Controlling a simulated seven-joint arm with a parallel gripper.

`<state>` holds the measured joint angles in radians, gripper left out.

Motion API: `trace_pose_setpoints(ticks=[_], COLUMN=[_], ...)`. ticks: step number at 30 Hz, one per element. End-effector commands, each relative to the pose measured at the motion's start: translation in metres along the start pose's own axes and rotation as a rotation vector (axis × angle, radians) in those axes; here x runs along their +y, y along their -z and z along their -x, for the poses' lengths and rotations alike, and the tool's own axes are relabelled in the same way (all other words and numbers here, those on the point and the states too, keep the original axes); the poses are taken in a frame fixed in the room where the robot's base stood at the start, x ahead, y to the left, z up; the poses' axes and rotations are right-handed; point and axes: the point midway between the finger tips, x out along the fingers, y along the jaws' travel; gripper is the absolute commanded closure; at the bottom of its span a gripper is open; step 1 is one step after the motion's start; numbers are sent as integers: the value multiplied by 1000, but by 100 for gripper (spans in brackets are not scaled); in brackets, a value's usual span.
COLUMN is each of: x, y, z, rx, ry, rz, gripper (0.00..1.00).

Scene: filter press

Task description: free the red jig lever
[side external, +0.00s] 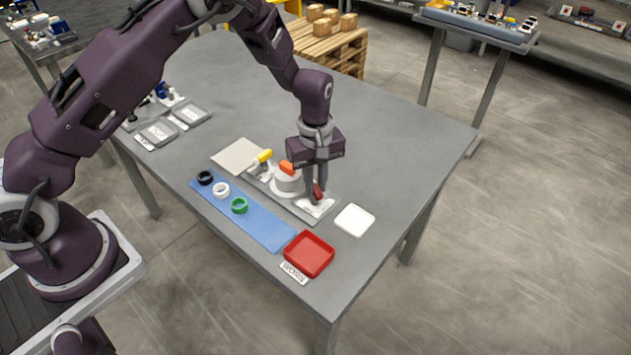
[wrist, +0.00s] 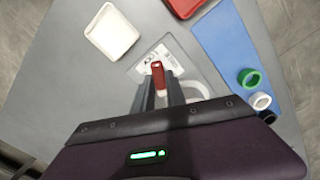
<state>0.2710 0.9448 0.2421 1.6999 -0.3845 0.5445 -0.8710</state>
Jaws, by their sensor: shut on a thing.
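The red jig lever (side external: 317,192) stands at the right end of the grey jig plate (side external: 328,213) on the table. My gripper (side external: 317,188) points down over that end of the plate, with its fingers around the lever. In the wrist view the red lever (wrist: 157,72) shows between the two fingertips (wrist: 160,85), which are shut on it. The lever's lower part and pivot are partly hidden by the fingers. A white round press body (side external: 288,182) with an orange piece (side external: 287,168) on top sits left of my gripper. A yellow-handled lever (side external: 262,157) stands at the plate's left end.
A blue mat (side external: 262,228) in front holds a black ring (side external: 205,177), a white ring (side external: 221,190) and a green ring (side external: 239,205). A red tray (side external: 309,254) and a white tray (side external: 355,220) lie to the right. The table's far right is clear.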

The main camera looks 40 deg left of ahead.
Motion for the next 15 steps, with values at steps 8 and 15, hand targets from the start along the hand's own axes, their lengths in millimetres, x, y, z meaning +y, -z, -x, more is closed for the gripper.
trace_pose_setpoints(ticks=[8, 15], x=[0, 0], y=[1, 0], z=[1, 1], rx=[0, 0], ry=[-1, -2], rz=[-259, -487], gripper=[100, 100])
